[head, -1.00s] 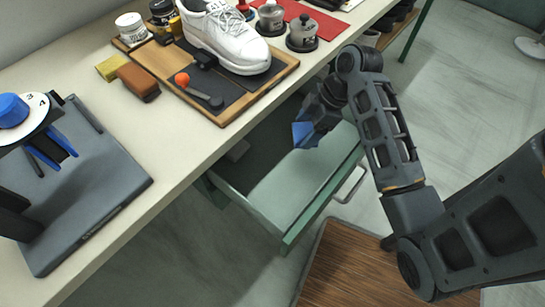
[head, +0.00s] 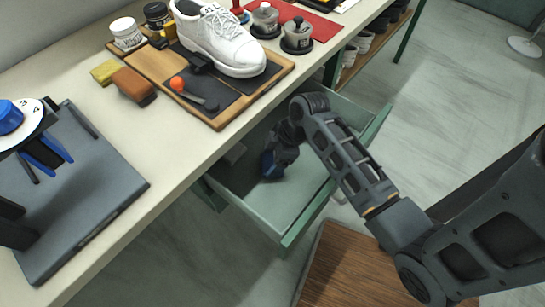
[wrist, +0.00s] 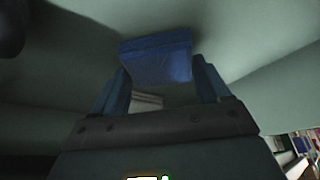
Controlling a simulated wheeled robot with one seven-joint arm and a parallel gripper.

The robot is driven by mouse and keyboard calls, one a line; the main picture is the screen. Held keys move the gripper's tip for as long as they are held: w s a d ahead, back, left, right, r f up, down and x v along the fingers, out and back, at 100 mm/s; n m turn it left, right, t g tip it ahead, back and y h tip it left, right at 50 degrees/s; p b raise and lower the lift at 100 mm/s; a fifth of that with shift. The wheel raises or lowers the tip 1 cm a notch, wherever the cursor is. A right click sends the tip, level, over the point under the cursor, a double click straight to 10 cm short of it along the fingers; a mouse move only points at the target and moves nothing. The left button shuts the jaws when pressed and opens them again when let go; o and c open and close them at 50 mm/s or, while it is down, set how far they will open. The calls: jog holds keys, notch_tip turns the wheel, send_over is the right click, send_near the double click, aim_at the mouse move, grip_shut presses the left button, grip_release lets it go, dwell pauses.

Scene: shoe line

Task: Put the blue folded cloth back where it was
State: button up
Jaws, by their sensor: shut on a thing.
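The blue folded cloth (wrist: 158,60) is between the fingertips of my gripper (wrist: 160,80) in the wrist view. My gripper (head: 270,165) is shut on it. In the head view the cloth (head: 267,163) shows as a small dark blue patch below my gripper, partly hidden by it. My gripper is inside the open green drawer (head: 291,232), low and toward its left part. Whether the cloth touches the drawer floor I cannot tell.
The drawer hangs open under the workbench (head: 160,185). A board (head: 225,118) with a white shoe (head: 222,42) stands on the bench above it. The drawer floor toward the front is clear.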

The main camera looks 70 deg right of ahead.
jog(key=shift+f, duration=0.15)
jog(key=o, duration=0.9)
